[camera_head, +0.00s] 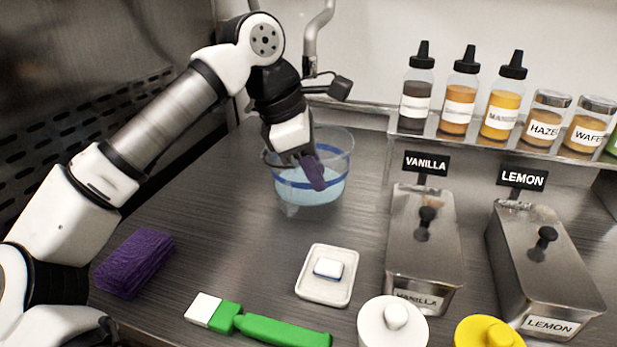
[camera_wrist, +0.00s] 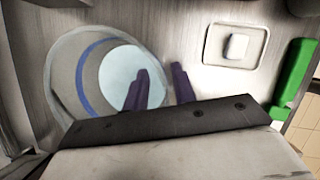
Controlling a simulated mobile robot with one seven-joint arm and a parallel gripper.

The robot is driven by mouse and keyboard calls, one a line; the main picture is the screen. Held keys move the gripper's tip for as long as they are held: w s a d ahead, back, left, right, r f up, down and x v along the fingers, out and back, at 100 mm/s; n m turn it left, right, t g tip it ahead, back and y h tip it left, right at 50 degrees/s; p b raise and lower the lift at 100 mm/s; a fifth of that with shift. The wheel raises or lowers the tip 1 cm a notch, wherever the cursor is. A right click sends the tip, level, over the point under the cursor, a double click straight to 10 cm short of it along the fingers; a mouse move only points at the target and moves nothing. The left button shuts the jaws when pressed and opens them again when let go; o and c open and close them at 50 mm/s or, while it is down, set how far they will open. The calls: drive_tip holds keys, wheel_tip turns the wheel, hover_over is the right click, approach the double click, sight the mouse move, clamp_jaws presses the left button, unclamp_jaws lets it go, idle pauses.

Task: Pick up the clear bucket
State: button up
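The clear bucket (camera_head: 335,150) stands upright on the dark counter, with a blue band and pale blue contents. It also shows in the wrist view (camera_wrist: 84,62), seen from above and partly covered by my gripper. My gripper (camera_wrist: 161,78) points down at the bucket's near-right side with its purple fingers apart. In the wrist view one finger overlaps the bucket's inside and the other appears just outside its wall. In the head view one finger shows in front of the bucket; the other is hidden. I cannot tell whether either touches the wall.
A white dish (camera_head: 327,275) with a small block, a green-handled brush (camera_head: 265,323) and a purple sponge (camera_head: 134,262) lie nearby. Steel VANILLA (camera_head: 424,250) and LEMON (camera_head: 545,270) containers stand right, below a shelf (camera_head: 475,140) of bottles. A faucet (camera_head: 312,45) rises behind.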

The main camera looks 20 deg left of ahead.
clamp_jaws()
drive_tip(key=shift+r, duration=0.1)
idle(1.1)
